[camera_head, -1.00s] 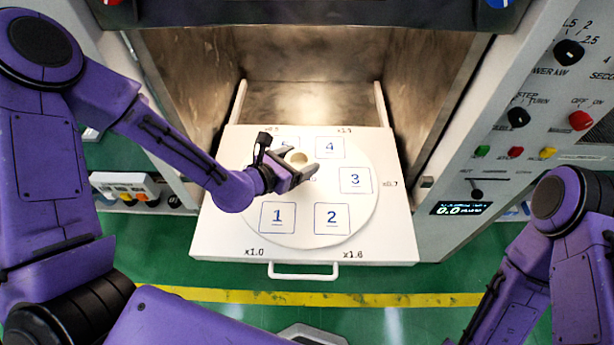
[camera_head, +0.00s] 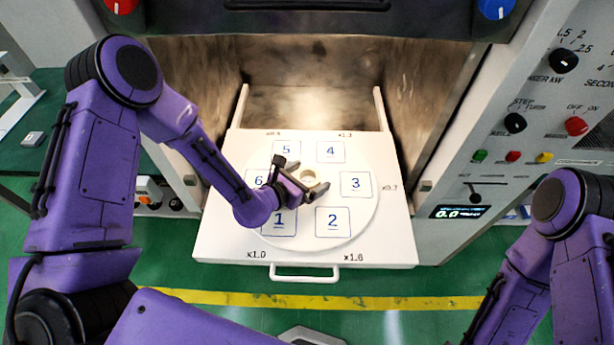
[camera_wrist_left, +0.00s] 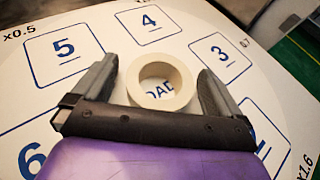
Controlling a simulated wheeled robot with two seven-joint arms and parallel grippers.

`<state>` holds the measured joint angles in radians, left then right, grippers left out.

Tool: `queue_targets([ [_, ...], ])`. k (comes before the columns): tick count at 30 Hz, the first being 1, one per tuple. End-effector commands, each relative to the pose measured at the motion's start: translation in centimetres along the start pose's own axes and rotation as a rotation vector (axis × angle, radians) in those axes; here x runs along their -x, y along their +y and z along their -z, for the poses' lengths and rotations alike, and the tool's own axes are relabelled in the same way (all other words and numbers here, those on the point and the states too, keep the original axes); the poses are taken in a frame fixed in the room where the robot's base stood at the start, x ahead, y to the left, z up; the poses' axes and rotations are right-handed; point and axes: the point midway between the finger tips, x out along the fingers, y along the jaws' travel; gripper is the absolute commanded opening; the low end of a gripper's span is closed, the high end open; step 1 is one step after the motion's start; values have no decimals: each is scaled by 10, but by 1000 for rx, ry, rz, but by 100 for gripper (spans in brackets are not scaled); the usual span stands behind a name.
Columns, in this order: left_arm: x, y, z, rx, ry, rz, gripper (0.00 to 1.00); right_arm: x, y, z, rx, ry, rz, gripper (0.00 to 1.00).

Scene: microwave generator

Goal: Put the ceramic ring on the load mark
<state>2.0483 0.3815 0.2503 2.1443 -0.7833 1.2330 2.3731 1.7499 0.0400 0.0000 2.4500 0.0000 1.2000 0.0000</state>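The ceramic ring (camera_head: 309,177) is a short cream-white ring near the centre of the white round plate (camera_head: 337,242). In the left wrist view the ring (camera_wrist_left: 134,86) appears to sit flat on the plate. Part of the load mark's lettering (camera_wrist_left: 158,87) shows through its hole; the rest is hidden by the ring. My left gripper (camera_head: 304,187) is low over the plate with its fingers apart on either side of the ring. The left wrist view shows a gap between the ring and each finger of this gripper (camera_wrist_left: 155,88). My right gripper is outside the views.
Numbered squares surround the centre, among them square 3 (camera_head: 356,185) and square 2 (camera_head: 333,221). The white drawer (camera_head: 398,238) is pulled out, with a front handle (camera_head: 304,278). The open chamber (camera_head: 310,105) lies behind. A control panel (camera_head: 500,150) stands on the right.

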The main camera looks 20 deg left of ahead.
Motion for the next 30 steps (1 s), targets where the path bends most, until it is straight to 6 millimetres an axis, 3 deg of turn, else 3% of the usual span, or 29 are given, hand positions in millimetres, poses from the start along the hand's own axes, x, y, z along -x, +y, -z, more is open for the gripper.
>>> queue_targets([
  [5, 2, 0, -6, -2, 0, 1, 100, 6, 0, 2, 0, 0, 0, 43],
  [8, 16, 1, -2, 2, 2, -3, 100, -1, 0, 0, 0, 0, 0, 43],
  [17, 93, 0, -3, 5, -2, -1, 100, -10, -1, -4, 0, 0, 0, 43],
  [19, 109, 0, -10, 4, 3, -2, 100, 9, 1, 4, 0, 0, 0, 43],
  [24, 122, 0, -6, 1, 2, 0, 100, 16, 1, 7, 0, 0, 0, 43],
  [30, 122, 0, -3, -1, 0, 0, 100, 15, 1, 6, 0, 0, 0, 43],
])
